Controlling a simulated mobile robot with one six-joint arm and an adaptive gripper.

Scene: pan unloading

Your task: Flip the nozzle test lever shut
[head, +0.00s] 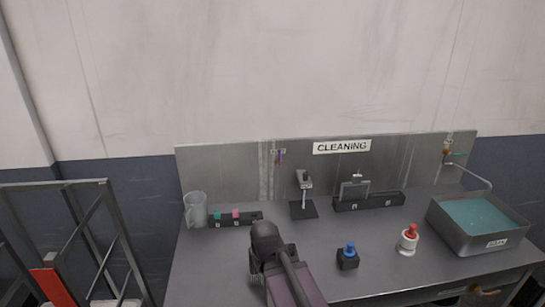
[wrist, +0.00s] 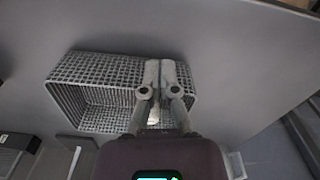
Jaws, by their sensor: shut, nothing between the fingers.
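A small upright stand (head: 304,181) with a grey head and a pale stem stands on a black base at the middle of the bench; it may be the nozzle test piece, but I cannot make out its lever or the lever's position. On the back panel at the right is a small tap fitting (head: 447,151) with a teal handle. My gripper (wrist: 160,68) is shut and empty in the wrist view, above a wire mesh basket (wrist: 85,68).
A clear jug (head: 195,209) and a black rack (head: 245,220) stand at the left. A long black holder (head: 385,201) is at the back. A blue-knobbed block (head: 347,259), a red-topped white bottle (head: 407,245) and a basin of teal liquid (head: 467,247) are at the right.

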